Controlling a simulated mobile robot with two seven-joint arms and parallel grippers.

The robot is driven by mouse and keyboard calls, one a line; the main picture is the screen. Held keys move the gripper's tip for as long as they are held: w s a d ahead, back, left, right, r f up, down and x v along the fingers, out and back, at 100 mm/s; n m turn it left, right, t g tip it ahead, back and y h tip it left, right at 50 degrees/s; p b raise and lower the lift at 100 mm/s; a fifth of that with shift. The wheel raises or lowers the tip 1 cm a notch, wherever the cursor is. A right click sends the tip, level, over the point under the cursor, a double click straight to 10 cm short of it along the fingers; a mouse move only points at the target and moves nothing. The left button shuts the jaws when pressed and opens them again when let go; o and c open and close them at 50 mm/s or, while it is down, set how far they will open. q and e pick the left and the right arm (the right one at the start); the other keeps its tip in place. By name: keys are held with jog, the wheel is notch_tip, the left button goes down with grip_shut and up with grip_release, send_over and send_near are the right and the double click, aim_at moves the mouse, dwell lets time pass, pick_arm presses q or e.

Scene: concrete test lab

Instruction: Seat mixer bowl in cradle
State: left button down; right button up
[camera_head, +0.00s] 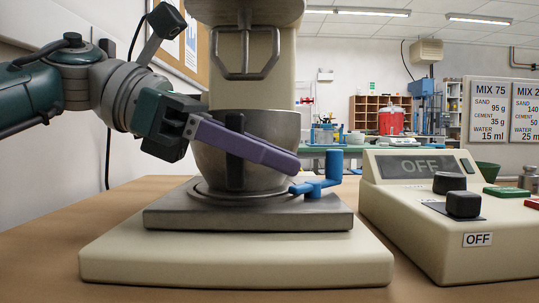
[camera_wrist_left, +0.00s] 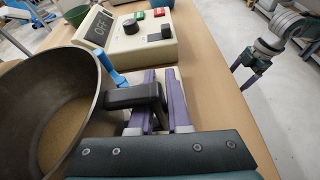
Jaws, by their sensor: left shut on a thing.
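The grey metal mixer bowl (camera_head: 212,165) stands upright under the mixer head, its base at the round cradle (camera_head: 205,190) on the metal plate. I cannot tell whether it is fully seated. In the left wrist view the bowl (camera_wrist_left: 85,75) holds sandy material. My left gripper (camera_head: 288,161) has its purple fingers shut on the bowl's black handle (camera_head: 235,178); the handle also shows between the fingers in the wrist view (camera_wrist_left: 133,97). A blue lever (camera_head: 320,184) stands at the plate's right. My right gripper (camera_wrist_left: 244,73) hangs clear of the table, its finger gap unclear.
The control box (camera_head: 455,235), reading OFF, stands close to the right of the cream mixer base (camera_head: 235,265). The metal beater (camera_head: 245,55) hangs above the bowl. Bare wooden table (camera_head: 40,245) shows left of the base. Shelves and a red container are far behind.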

dwell(0.3)
pick_arm(q)
jog(key=c, duration=0.8)
grip_release()
jog(key=shift+f, duration=0.1)
jog(key=v, duration=0.8)
jog(key=shift+a+r+p, duration=0.25)
jog(key=shift+p, duration=0.2)
jog(key=shift+s, duration=0.15)
jog(key=s+b, duration=0.2)
jog(key=s, duration=0.3)
jog(key=shift+s, duration=0.4)
